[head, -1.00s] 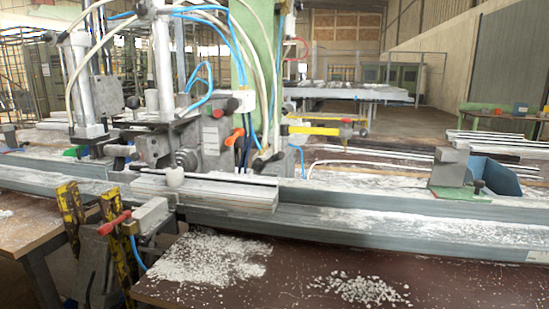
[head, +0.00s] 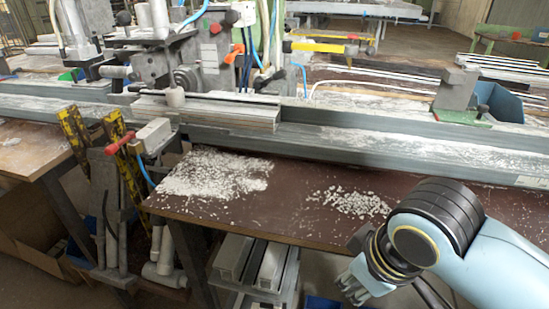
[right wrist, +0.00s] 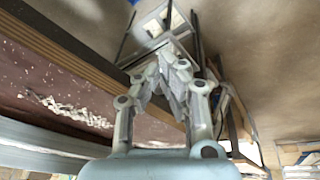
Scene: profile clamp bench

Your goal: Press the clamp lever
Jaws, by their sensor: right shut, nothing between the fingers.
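A red-handled lever (head: 120,143) sits on a small grey clamp block at the bench's front left, beside yellow uprights. An orange-red lever (head: 236,54) is on the grey machine behind. I cannot tell which of these is the clamp lever. My right gripper (head: 350,285) is at the lower right of the head view, in front of the bench's front edge and well apart from both levers. In the right wrist view its fingers (right wrist: 172,62) are closed together with nothing between them. My left gripper is not in view.
A long grey profile rail (head: 340,145) crosses the bench. The brown bench top (head: 290,195) bears piles of white chips (head: 215,175). Under it is a shelf with grey boxes (head: 232,258). A grey block (head: 457,90) and blue bin (head: 500,100) stand at the right.

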